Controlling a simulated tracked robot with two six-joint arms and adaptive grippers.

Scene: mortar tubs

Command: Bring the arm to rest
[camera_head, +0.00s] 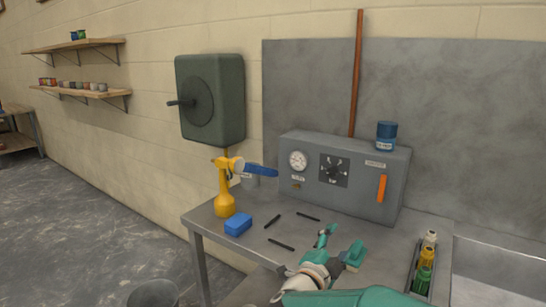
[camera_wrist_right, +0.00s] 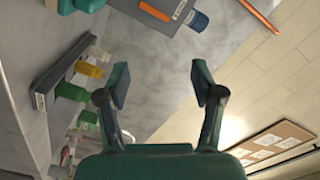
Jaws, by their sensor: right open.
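My right gripper (camera_head: 337,245) is over the front of the grey metal bench (camera_head: 210,222) in the head view, with its teal arm coming in from the lower right. Its two fingers are apart with nothing between them. The right wrist view shows the same open gripper (camera_wrist_right: 160,84), empty, with grey wall panel behind it. I cannot tell the exact height of the fingers above the bench. My left gripper is in neither view.
A yellow spray bottle (camera_head: 225,195), blue block (camera_head: 238,225) and several dark rods (camera_head: 272,221) are left of the gripper. A grey control box (camera_head: 350,200) with a blue jar (camera_head: 386,135) stands behind. A bottle rack (camera_head: 416,285) and basin (camera_head: 495,270) are right.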

